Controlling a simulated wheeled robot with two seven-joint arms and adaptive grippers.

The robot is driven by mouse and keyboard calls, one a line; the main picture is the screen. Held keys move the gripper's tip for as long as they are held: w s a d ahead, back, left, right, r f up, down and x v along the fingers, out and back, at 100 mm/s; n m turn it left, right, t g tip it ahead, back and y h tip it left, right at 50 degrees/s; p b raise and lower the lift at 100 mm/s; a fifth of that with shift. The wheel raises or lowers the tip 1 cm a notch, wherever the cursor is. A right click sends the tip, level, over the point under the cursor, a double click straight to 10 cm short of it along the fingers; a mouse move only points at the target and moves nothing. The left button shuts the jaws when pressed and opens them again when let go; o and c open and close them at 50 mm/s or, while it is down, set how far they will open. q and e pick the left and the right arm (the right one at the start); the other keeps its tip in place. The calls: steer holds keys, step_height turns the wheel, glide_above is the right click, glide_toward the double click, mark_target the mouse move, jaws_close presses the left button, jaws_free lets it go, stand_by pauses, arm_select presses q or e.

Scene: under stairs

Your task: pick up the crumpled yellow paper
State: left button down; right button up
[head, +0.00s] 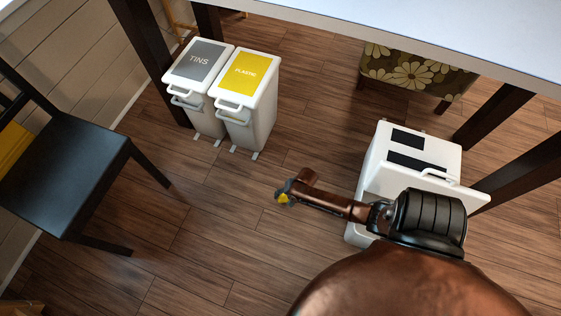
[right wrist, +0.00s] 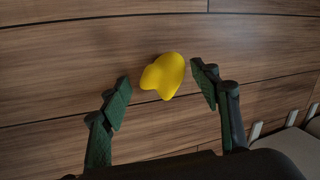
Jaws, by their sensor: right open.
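The crumpled yellow paper (head: 283,198) is a small lump on the wooden floor near the middle of the head view, partly hidden by my right gripper. In the right wrist view the yellow paper (right wrist: 163,76) shows whole, between the two dark green fingertips in the picture, with a gap on each side. My right gripper (head: 287,190) is open and empty, reaching down over the paper from the right. I cannot tell how far the fingertips are above the floor. My left gripper is not in view.
Bins labelled tins (head: 199,60) and yellow-topped (head: 245,72) stand at upper left. A white bin (head: 380,180) stands close beside my right arm. A black chair (head: 65,180) is at left, a white table (head: 400,30) above. The floor around the paper is clear.

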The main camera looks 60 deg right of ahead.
steer(key=shift+w+f, duration=0.1)
steer(key=shift+c, duration=0.6)
steer(key=c, duration=0.7)
